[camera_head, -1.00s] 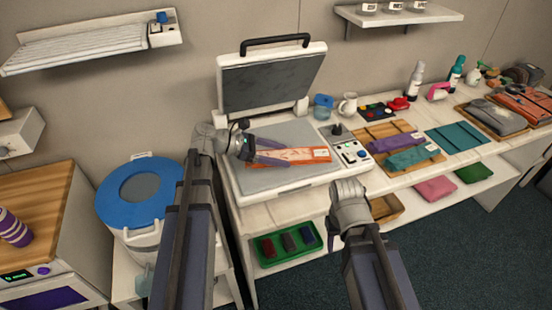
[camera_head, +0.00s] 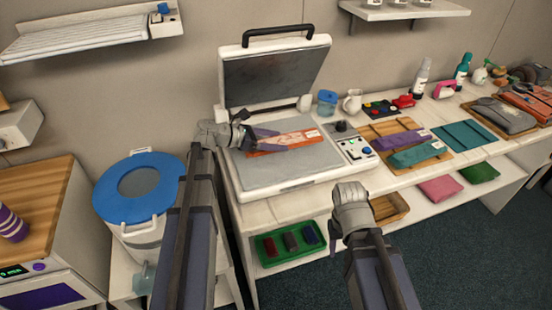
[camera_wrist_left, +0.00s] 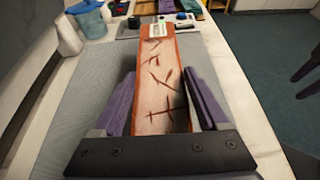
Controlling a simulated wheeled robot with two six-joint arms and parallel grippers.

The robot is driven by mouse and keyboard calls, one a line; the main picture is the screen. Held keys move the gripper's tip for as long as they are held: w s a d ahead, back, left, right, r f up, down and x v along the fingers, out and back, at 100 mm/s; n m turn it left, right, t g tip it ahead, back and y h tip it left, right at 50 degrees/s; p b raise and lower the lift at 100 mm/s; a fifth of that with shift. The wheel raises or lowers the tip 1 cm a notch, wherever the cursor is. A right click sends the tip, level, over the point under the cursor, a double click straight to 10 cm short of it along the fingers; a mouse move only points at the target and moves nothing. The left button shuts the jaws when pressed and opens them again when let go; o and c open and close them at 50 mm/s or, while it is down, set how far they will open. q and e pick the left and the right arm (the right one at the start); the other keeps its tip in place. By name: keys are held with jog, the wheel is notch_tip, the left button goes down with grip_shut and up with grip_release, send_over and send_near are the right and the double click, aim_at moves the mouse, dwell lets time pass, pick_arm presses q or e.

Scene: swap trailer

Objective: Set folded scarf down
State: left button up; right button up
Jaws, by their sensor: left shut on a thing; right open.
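The folded scarf is an orange-red strip (camera_head: 262,150) with a pale label at its far end. It lies along the grey lower bed of the open heat press (camera_head: 262,172); whether it touches the bed is unclear. My left gripper (camera_head: 285,138) is shut on the scarf. In the left wrist view the scarf (camera_wrist_left: 162,90), pale with dark red marks, runs between the purple fingers (camera_wrist_left: 165,100).
The press lid (camera_head: 275,72) is raised. A control box (camera_head: 352,148) adjoins the bed on the right. A wooden board (camera_head: 375,132) with purple and teal folded cloths lies further right. A green tray (camera_head: 270,256) is on the lower shelf. A blue-lidded bin (camera_head: 112,190) stands left.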

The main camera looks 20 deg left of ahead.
aim_at(276, 156)
pick_arm(q)
jog(key=shift+f, duration=0.2)
notch_tip(276, 156, down, 4)
jog(key=b, duration=0.3)
jog(key=shift+r, duration=0.15)
jog(key=shift+b, duration=0.35)
jog(key=shift+f, duration=0.2)
jog(key=o, duration=1.4)
jog(key=shift+o, duration=0.2)
jog(key=shift+r, duration=0.2)
